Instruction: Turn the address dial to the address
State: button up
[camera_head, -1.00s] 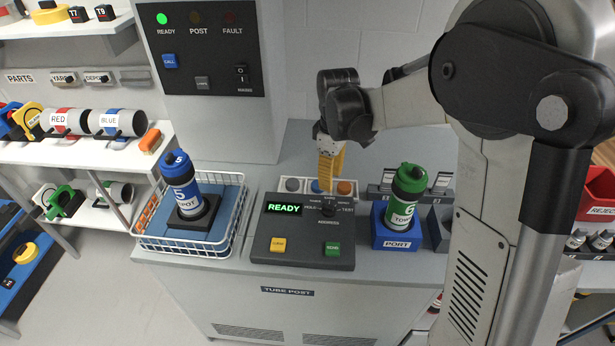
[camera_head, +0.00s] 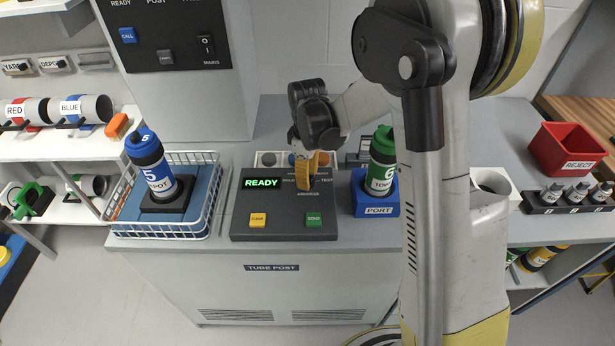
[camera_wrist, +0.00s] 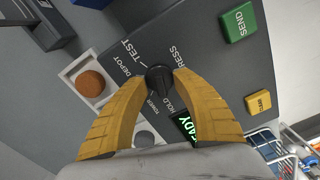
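The address dial (camera_wrist: 159,79) is a black round knob on the dark grey console (camera_head: 245,223). In the wrist view the labels TEST, DEPOT, HOLD and TOWER stand around it; its pointer direction is hard to read. My gripper (camera_wrist: 160,76) has its two yellow fingertips close on opposite sides of the knob, seemingly in contact. In the head view the fingers (camera_head: 309,168) point down onto the console and hide most of the dial. The console's display (camera_head: 262,183) reads READY in green.
A yellow button (camera_head: 258,220) and a green SEND button (camera_head: 314,219) sit on the console front. Left is a wire basket (camera_head: 160,228) with a blue DEPOT carrier (camera_head: 152,165). A red REJECT bin (camera_head: 567,150) stands far right.

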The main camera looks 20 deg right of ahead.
grip_shut()
jog(key=shift+m, duration=3.3)
grip_release()
